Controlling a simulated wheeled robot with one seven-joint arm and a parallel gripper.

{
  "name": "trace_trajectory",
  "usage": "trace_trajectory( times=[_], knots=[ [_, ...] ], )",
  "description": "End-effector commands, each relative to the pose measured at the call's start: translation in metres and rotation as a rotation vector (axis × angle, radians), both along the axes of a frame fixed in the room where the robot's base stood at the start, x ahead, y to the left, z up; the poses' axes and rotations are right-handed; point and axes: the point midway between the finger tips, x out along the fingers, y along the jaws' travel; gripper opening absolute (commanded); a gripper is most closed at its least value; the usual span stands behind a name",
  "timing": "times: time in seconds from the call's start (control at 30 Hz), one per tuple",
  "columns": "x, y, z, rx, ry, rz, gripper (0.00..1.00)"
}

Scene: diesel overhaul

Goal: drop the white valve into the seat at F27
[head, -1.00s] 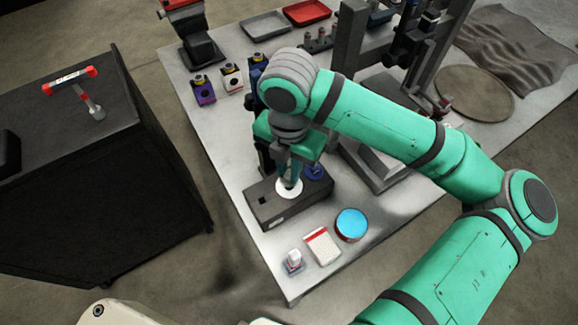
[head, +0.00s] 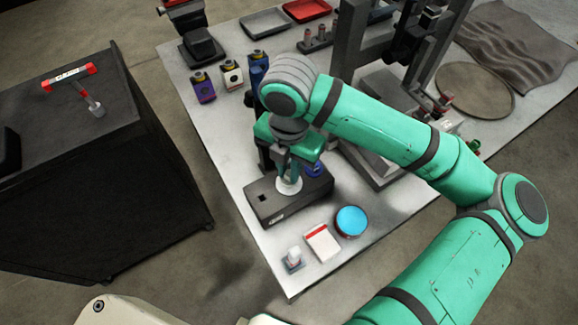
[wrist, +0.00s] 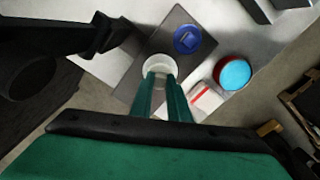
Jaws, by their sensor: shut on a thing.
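The white valve (head: 289,187) shows as a pale round disc under my gripper (head: 288,178). In the wrist view the white valve (wrist: 159,63) sits at the tips of my gripper's fingers (wrist: 160,88), which are shut on it. It is over the dark grey block (head: 265,212), between a square hole and a blue valve (head: 314,170). The blue valve also shows in the wrist view (wrist: 187,39). I cannot tell whether the white valve's stem is inside a seat, nor read F27 anywhere; the disc and fingers cover that spot.
A blue-topped round tin (head: 351,221), a red and white box (head: 322,243) and a small white-topped item (head: 294,258) stand near the table's front corner. Small purple (head: 203,88) and white (head: 231,75) containers stand behind. A dark metal stand (head: 375,120) is to the right.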

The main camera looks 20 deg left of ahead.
Motion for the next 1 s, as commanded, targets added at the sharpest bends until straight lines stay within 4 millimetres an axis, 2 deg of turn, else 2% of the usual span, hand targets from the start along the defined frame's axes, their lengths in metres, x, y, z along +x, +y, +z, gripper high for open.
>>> trace_trajectory(
  times=[1.0],
  knots=[
    [0.000,0.000,-0.015,0.001,0.001,0.000,0.00]
  ],
)
